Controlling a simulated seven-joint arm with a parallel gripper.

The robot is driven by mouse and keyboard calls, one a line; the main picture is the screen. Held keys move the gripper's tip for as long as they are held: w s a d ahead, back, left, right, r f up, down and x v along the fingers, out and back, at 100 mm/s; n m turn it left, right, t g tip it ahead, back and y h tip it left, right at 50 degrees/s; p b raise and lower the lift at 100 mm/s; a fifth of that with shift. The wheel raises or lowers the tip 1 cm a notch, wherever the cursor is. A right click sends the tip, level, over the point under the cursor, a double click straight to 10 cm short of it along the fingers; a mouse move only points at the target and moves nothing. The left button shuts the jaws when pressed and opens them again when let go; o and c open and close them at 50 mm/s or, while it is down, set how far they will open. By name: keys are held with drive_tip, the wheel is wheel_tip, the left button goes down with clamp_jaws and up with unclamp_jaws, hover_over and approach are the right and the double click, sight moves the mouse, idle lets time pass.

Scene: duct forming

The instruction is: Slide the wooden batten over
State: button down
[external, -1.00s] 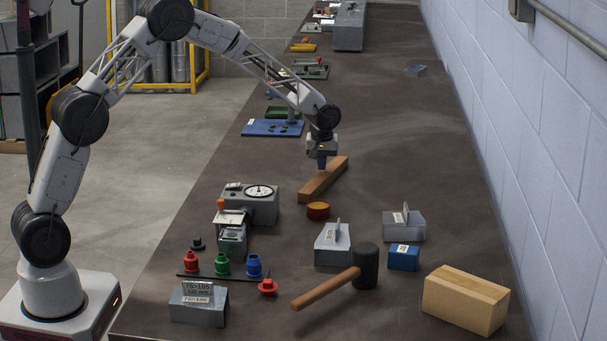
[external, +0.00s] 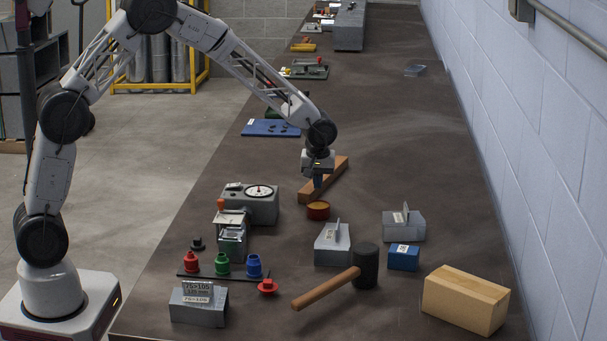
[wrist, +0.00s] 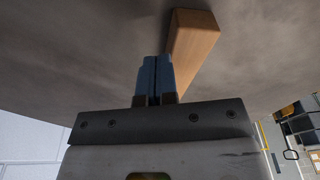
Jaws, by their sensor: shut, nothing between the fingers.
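The wooden batten (external: 336,170) is a brown bar lying slantwise on the dark bench. It also shows in the wrist view (wrist: 194,42), running away from behind my gripper. My gripper (external: 318,185) points down with its blue fingers shut together and empty. In the external view the fingers overlap the batten's near half and hide part of it. In the wrist view the shut fingertips (wrist: 155,62) appear beside the batten's side. I cannot tell whether they touch it.
A grey metal block (external: 332,246) and a mallet (external: 366,268) lie nearer. The bench right of the batten is clear.

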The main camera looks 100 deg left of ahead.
sight(315, 206)
drive_tip(key=d, duration=0.9)
drive_tip(key=shift+d, duration=0.4)
drive_tip(key=shift+s+d+r, duration=0.1)
drive_tip(key=shift+d+r, duration=0.05)
drive_tip(key=shift+r, duration=0.1)
drive_tip(key=s+d+r+m+t, duration=0.1)
drive_tip(key=s+d+r+m, duration=0.3)
drive_tip(key=s+d+r, duration=0.55)
drive_tip(key=s+d+r+m, duration=0.55)
drive_tip(key=d+r, duration=0.45)
drive_tip(key=d, duration=0.4)
drive_tip(key=s+d+r+m+h, duration=0.1)
drive_tip(key=s+d+m, duration=0.3)
drive_tip(key=s, duration=0.9)
drive_tip(key=s+d+r+m+t, duration=0.1)
drive_tip(key=s+d+m, duration=0.3)
drive_tip(key=s+d, duration=0.6)
drive_tip(key=s+r, duration=0.1)
drive_tip(key=s, duration=0.2)
drive_tip(key=shift+d+m+t+h, duration=0.3)
drive_tip(key=shift+m+h, duration=0.05)
drive_tip(key=shift+h, duration=0.05)
